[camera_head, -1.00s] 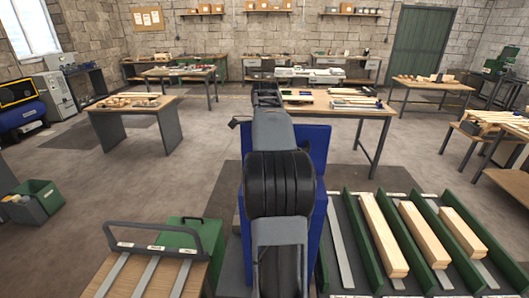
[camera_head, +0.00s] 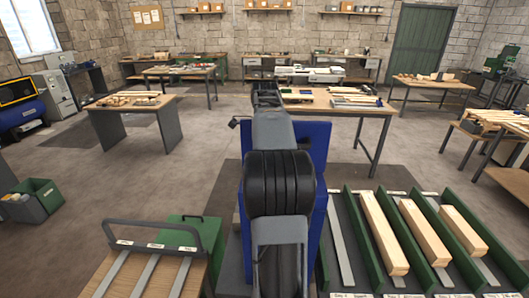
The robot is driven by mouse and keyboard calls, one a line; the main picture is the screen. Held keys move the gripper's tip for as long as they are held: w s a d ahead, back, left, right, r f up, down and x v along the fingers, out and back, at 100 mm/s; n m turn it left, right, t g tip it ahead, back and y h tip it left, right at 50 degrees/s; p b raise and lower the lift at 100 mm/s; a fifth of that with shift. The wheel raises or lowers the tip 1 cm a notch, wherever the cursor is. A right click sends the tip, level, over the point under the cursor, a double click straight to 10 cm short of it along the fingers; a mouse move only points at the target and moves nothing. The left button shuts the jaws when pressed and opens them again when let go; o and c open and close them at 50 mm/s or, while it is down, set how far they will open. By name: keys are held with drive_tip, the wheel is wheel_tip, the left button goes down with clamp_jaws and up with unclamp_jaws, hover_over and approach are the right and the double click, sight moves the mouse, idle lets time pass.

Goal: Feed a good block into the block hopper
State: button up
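Long light-wood pieces lie in the lanes of a green-walled rack (camera_head: 359,240) at the lower right: a long one (camera_head: 384,232), a middle one (camera_head: 425,232) and a shorter one (camera_head: 463,229). I cannot tell which of them, if any, is a block or a good one. A green box with a handle (camera_head: 195,231) stands at the lower left; I cannot tell whether it is the hopper. My arm rises through the middle of the view. My gripper is not visible; the arm hides whatever lies behind it.
A wooden-topped stand with metal strips and a dark rail (camera_head: 152,229) is at the lower left. A workbench (camera_head: 345,104) with boards stands ahead. A table (camera_head: 132,103) stands at left, a green bin (camera_head: 36,201) nearer. Open floor (camera_head: 150,180) lies between.

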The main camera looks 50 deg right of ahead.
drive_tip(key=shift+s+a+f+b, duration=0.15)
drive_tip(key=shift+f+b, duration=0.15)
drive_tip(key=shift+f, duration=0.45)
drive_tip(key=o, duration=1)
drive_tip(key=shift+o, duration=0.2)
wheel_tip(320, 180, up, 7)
drive_tip(key=p, duration=0.5)
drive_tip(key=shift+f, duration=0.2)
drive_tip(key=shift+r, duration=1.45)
